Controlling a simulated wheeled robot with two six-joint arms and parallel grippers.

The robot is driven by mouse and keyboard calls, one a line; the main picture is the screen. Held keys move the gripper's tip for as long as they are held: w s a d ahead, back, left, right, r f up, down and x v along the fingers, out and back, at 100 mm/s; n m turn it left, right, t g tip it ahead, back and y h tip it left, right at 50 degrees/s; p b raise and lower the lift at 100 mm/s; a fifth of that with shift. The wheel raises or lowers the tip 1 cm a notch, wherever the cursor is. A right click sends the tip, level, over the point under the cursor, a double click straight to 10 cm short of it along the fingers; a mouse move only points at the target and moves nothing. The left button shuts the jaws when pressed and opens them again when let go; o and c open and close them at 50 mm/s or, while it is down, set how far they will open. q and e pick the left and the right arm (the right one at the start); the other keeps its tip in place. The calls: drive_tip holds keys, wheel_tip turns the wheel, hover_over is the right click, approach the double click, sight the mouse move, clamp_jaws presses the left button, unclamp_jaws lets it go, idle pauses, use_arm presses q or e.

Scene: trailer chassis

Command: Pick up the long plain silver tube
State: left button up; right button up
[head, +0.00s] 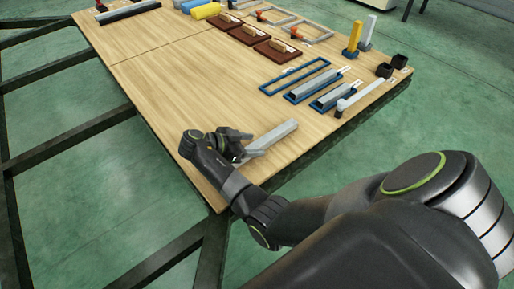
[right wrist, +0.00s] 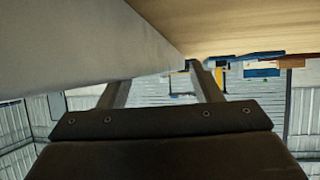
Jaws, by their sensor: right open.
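A long plain silver tube (head: 274,136) lies on the wooden table near its front edge. My right gripper (head: 246,147) is open at the tube's near left end. In the right wrist view the tube (right wrist: 75,45) fills the upper left, very close to the camera. The open fingers (right wrist: 162,75) show below and beyond it; the left fingertip seems hidden behind the tube. I cannot tell whether a finger touches the tube. My left gripper is not in view.
Several blue frames (head: 294,76), some holding silver bars, lie to the tube's upper right. A silver rod with a dark end (head: 360,96) lies near the right edge. Brown boards (head: 277,50) lie farther back. The wooden tabletop (head: 180,80) left of the tube is clear.

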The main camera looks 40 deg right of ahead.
drive_tip(key=shift+d+f, duration=0.2)
drive_tip(key=shift+d, duration=0.2)
clamp_jaws()
drive_tip(key=shift+r, duration=0.1)
